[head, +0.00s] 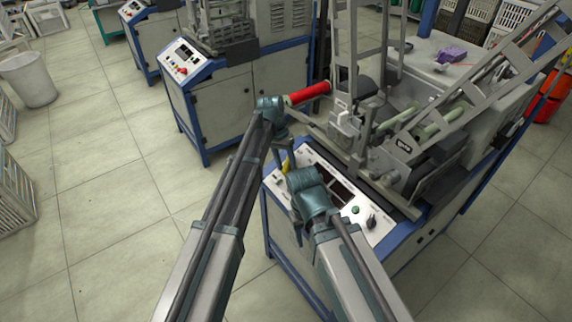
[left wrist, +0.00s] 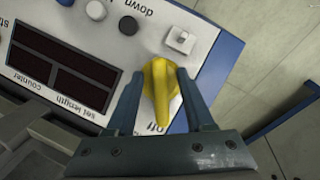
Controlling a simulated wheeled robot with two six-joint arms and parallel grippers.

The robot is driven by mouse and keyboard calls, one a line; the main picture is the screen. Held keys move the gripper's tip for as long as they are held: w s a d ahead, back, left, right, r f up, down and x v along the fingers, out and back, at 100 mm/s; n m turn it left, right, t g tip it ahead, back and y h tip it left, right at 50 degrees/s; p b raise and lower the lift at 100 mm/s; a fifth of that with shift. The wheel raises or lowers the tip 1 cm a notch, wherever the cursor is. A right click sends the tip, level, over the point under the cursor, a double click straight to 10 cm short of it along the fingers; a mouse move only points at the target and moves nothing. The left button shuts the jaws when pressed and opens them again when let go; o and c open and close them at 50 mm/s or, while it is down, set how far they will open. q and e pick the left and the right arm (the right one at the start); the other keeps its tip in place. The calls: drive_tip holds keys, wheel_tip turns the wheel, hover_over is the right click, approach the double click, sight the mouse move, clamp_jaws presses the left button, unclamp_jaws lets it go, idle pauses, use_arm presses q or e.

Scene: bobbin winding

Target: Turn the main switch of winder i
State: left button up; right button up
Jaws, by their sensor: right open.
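The main switch is a yellow knob (left wrist: 161,90) on the panel's corner, with "off" printed beside it in the left wrist view. In the head view only a small yellow part (head: 285,165) shows, the rest hidden behind my grippers. My left gripper (head: 280,155) points down at this corner. In the left wrist view its two fingers (left wrist: 160,75) stand on either side of the knob, very close to it; whether they press on it I cannot tell. My right gripper (head: 297,222) is open and empty above the front left of the same panel (head: 335,212).
The panel carries dark displays (left wrist: 62,62), a green button (head: 355,209) and a black knob (head: 371,222). A red roller (head: 309,92) sticks out just right of my left wrist. The winder's frame rises behind.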

use_arm(q)
drive_tip(key=shift+r, duration=0.1)
drive_tip(key=p+v, duration=1.3)
drive_tip(key=shift+r, duration=0.35)
drive_tip(key=s+a+r+y+p, duration=0.1)
drive_tip(key=s+r+p, duration=0.1)
drive_tip(key=s, duration=1.2)
drive_tip(key=s+a+r+n+t+y+p, duration=0.1)
drive_tip(key=s+a+r+y+p, duration=0.1)
drive_tip(key=s, duration=1.2)
drive_tip(key=shift+s+r+y+p, duration=0.15)
drive_tip(key=shift+r+y+p, duration=0.15)
drive_tip(key=shift+r+p, duration=0.6)
drive_tip(key=shift+f, duration=0.25)
